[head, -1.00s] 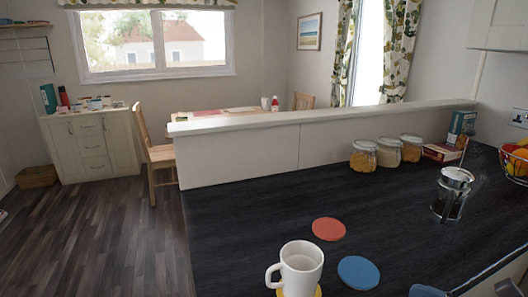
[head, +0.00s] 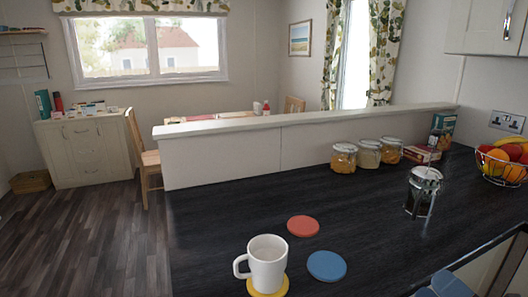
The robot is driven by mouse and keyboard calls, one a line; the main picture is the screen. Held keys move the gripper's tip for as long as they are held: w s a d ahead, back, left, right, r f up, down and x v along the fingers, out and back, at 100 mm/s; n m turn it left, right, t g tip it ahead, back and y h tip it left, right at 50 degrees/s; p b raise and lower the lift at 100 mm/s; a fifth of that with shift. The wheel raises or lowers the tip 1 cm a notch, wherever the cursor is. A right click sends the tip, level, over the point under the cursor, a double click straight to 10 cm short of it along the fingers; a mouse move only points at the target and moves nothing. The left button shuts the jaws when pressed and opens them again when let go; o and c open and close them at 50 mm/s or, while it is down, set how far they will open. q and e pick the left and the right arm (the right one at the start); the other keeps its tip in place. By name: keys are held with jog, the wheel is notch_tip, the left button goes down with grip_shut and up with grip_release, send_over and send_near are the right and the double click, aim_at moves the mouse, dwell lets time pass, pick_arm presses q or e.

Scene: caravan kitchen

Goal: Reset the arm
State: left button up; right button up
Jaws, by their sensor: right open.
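My right gripper (head: 443,286) shows only in part at the bottom right edge of the head view. Its blue-grey finger parts are over the front edge of the dark worktop (head: 370,225), with nothing seen held in them. The gripper is open. It is to the right of the blue coaster and apart from it. My left gripper is not in view.
A white mug (head: 267,262) stands on a yellow coaster (head: 270,288). A red coaster (head: 303,226) and a blue coaster (head: 326,266) lie beside it. A French press (head: 423,192), glass jars (head: 368,154) and a fruit basket (head: 505,163) stand farther back. The central worktop is clear.

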jog(key=s+d+f+m+g+h+p, duration=0.1)
jog(key=d+f+m+h, duration=0.1)
jog(key=f+m+h, duration=0.6)
jog(key=s+d+f+m+g+h, duration=0.15)
jog(key=f+m, duration=0.45)
jog(key=m, duration=0.6)
jog(key=s+a+f+m+g+p, duration=0.1)
jog(key=s+a+f+m+g, duration=0.1)
jog(key=s+f, duration=0.4)
jog(key=s+a+f+m+g+p, duration=0.1)
jog(key=s+a+f+m+g, duration=0.2)
jog(key=s+f, duration=0.4)
jog(key=shift+s+a+f+m+g, duration=0.15)
jog(key=shift+a+f+m+g, duration=0.3)
jog(key=shift+m, duration=0.55)
